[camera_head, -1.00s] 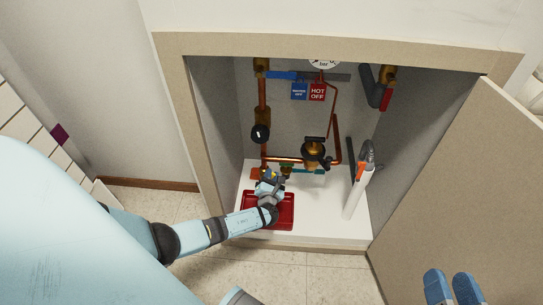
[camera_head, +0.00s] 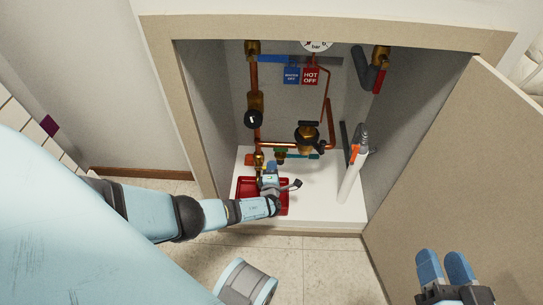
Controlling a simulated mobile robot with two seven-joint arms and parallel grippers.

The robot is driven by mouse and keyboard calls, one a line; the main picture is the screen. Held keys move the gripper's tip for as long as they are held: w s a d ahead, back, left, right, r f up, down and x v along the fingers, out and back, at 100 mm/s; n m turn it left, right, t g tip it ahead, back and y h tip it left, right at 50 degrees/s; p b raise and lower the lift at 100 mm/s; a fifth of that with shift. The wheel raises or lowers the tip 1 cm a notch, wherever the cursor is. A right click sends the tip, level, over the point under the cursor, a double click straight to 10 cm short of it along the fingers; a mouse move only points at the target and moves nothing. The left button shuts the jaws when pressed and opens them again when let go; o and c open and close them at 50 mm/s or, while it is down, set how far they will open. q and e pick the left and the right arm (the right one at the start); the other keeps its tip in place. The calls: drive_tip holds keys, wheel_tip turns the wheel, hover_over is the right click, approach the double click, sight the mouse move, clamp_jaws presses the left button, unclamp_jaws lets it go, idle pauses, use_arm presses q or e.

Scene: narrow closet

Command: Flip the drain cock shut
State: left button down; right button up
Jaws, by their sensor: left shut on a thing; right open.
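A small brass drain cock (camera_head: 259,158) sits low on the left of the copper pipework, just above the red tray. My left gripper (camera_head: 268,172) reaches into the closet from the left, over the tray, with its blue fingers up against the drain cock. It is shut on what looks like the drain cock's lever; the fingers hide most of that part, so its angle cannot be told. My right gripper (camera_head: 446,268) is open and empty, outside the closet at the lower right, in front of the open door.
The red tray (camera_head: 240,190) lies on the white closet floor (camera_head: 320,212). A grey-and-white tool with an orange part (camera_head: 352,172) leans at the right. A brass pump-like valve (camera_head: 308,136) and blue and red tags (camera_head: 311,76) are behind. The door (camera_head: 465,165) stands open at right.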

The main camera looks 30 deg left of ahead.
use_arm(q)
drive_tip(key=shift+f+m, duration=0.35)
drive_tip(key=shift+m, duration=0.35)
use_arm(e)
drive_tip(key=shift+w, duration=0.1)
drive_tip(key=shift+f, duration=0.15)
use_arm(q)
drive_tip(key=c, duration=1)
unclamp_jaws()
use_arm(e)
drive_tip(key=shift+s+f, duration=0.15)
drive_tip(key=shift+s, duration=0.05)
